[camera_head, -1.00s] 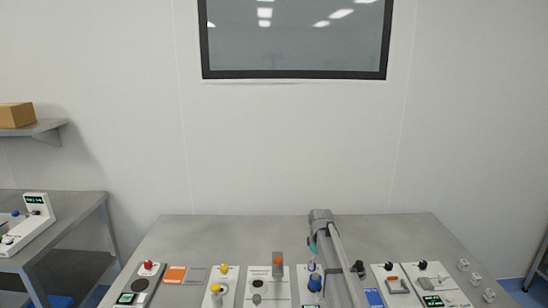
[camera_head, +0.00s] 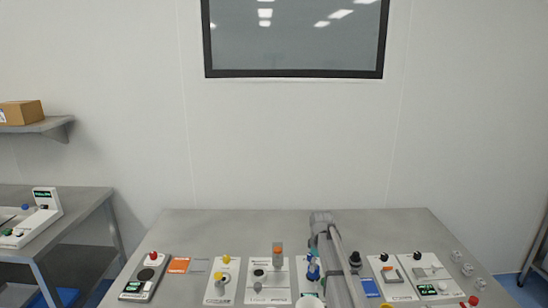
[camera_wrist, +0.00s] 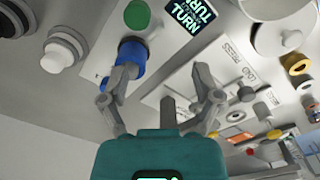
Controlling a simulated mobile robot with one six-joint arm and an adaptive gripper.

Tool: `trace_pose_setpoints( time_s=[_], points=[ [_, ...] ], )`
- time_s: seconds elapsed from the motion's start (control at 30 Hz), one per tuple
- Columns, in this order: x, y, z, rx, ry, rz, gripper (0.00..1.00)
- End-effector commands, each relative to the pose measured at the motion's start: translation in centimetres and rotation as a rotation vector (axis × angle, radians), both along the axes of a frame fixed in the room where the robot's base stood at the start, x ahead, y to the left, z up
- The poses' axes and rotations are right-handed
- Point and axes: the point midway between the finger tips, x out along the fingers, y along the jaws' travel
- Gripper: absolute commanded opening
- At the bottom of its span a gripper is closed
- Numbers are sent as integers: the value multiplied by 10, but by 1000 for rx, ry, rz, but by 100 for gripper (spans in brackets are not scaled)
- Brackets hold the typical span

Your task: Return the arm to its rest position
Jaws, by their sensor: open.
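My arm (camera_head: 338,262) reaches over the middle right of the steel bench in the head view. My gripper (camera_wrist: 165,85) shows in the wrist view with its teal body at the bottom and its grey fingers spread apart, with nothing held between them. A blue knob (camera_wrist: 131,54) lies behind the left finger in that view; I cannot tell whether they touch. A blue part (camera_head: 313,270) shows just left of my arm in the head view. The gripper itself is mostly hidden or hard to make out there.
The steel bench (camera_head: 200,226) carries several control panels along its front, such as one with a red button (camera_head: 153,256) and one with a yellow knob (camera_head: 226,259). Its back strip is clear. A side table (camera_head: 75,222) stands at left, below a shelf with a cardboard box (camera_head: 22,112).

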Motion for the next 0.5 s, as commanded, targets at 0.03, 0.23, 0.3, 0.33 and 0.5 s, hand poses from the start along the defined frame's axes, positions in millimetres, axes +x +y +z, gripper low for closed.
trace_pose_setpoints(
  time_s=[0.03,0.23,0.3,0.33,0.5],
  points=[
    [-8,0,-1,0,0,-13,81],
    [-33,-2,-4,0,0,-81,81],
    [-46,-3,-6,0,0,-113,81],
    [-52,-3,-6,0,0,-127,81],
    [-90,-5,-10,0,0,-226,81]
  ],
)
